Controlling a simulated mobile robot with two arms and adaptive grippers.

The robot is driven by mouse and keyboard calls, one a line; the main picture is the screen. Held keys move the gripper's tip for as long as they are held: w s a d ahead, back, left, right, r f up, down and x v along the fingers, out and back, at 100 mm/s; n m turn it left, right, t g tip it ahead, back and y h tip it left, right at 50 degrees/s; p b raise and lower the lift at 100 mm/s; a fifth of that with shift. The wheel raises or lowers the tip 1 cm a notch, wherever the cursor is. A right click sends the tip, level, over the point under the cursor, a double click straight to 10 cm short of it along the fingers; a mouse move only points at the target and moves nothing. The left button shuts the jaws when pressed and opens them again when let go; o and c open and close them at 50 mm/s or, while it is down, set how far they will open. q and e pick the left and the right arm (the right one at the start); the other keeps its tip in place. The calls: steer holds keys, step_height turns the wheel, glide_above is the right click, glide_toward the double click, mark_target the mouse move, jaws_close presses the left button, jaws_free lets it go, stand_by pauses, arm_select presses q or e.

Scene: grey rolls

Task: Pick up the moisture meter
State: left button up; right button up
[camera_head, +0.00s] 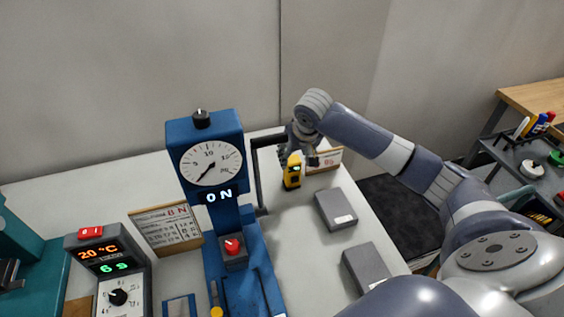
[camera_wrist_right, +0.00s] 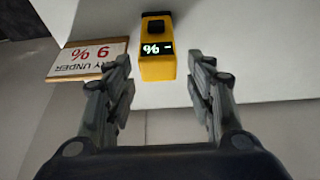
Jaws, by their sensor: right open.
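The moisture meter (camera_head: 292,171) is a small yellow device with a black top and a dark display. It stands on the white table toward the back, right of the blue press. In the right wrist view the meter (camera_wrist_right: 157,66) shows a lit "% -" display and lies ahead of the fingers, between their lines. My right gripper (camera_head: 303,158) is open and close to the meter, partly in front of its top in the head view. In the right wrist view its two fingers (camera_wrist_right: 164,75) are apart with nothing between them. My left gripper is not in view.
A sign card (camera_wrist_right: 88,60) stands beside the meter. The blue press (camera_head: 212,165) with a dial stands to the left, with a dark frame (camera_head: 262,170) near the meter. Two grey blocks (camera_head: 336,209) (camera_head: 367,268) lie on the table (camera_head: 300,230). A control box (camera_head: 110,270) is at front left.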

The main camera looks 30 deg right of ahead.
mark_target(293, 162)
steer(key=shift+f, duration=0.25)
steer(key=x, duration=0.4)
steer(key=shift+f+p, duration=0.1)
steer(key=shift+p, duration=0.2)
steer(key=x, duration=0.2)
steer(key=p+x, duration=0.1)
steer(key=x, duration=0.2)
steer(key=shift+w+d, duration=0.15)
steer(key=shift+w, duration=0.2)
steer(key=shift+w+f, duration=0.1)
steer(key=shift+w, duration=0.05)
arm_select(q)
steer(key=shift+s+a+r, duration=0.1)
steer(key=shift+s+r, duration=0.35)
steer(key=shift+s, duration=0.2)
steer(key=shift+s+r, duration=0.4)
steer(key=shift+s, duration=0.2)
arm_select(e)
steer(key=c, duration=1)
